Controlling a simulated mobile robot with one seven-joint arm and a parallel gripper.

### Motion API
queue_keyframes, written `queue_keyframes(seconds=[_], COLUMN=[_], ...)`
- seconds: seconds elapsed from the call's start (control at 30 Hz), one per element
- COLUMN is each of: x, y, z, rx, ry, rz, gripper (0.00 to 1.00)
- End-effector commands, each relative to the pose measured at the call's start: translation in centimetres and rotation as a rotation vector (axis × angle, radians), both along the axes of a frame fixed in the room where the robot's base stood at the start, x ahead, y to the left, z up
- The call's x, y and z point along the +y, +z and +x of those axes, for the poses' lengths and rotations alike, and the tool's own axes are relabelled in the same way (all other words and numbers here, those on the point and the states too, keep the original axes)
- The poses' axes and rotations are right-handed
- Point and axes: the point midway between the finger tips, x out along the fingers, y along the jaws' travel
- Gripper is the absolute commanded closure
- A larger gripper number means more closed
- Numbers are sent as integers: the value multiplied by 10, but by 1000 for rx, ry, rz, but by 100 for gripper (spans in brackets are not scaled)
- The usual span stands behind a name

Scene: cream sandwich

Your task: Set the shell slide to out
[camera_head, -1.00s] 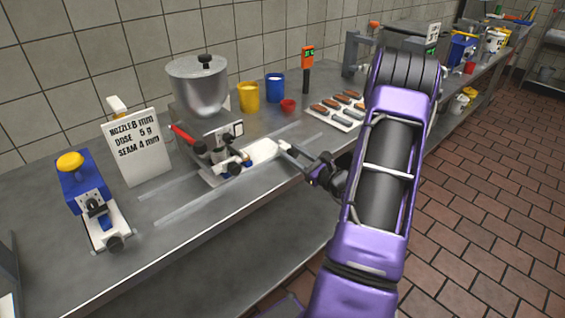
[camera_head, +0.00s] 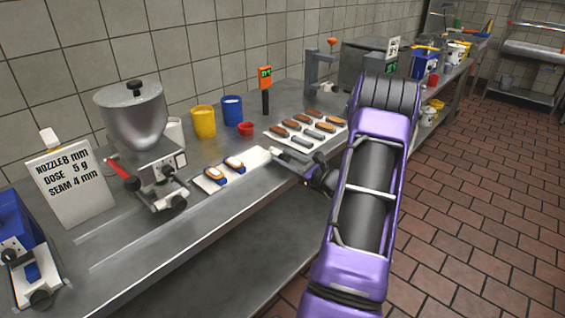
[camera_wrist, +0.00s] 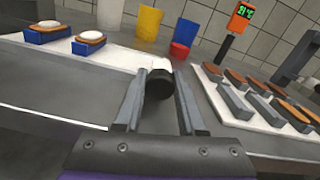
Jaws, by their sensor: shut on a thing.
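The shell slide (camera_head: 257,158) is a long white plate that reaches out to the right of the depositing machine (camera_head: 146,150). Two blue holders on it carry brown shells (camera_head: 212,173) topped with white cream; they also show at the upper left of the wrist view (camera_wrist: 88,38). My gripper (camera_head: 275,155) is at the slide's right end. In the wrist view its fingers are shut on the slide's black knob (camera_wrist: 159,84). The knob is hidden by the fingers in the head view.
Yellow (camera_head: 204,121) and blue (camera_head: 232,110) cups, a small red cup (camera_head: 246,129) and an orange display on a post (camera_head: 265,86) stand behind. The bench front is clear.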

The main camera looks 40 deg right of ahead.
Motion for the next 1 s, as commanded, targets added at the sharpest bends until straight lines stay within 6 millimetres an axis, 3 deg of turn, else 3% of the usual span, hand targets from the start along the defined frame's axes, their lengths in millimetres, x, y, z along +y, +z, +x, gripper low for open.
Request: queue_keyframes(seconds=[0.5, 0.53, 0.67, 1.0], x=[-6, -6, -5, -3], y=[-1, -1, -1, 0], z=[-1, -1, 0, -1], rx=[2, 2, 2, 1], ry=[-7, -7, -5, -1], rz=[-2, -2, -1, 0], gripper=[100, 57, 34, 31])
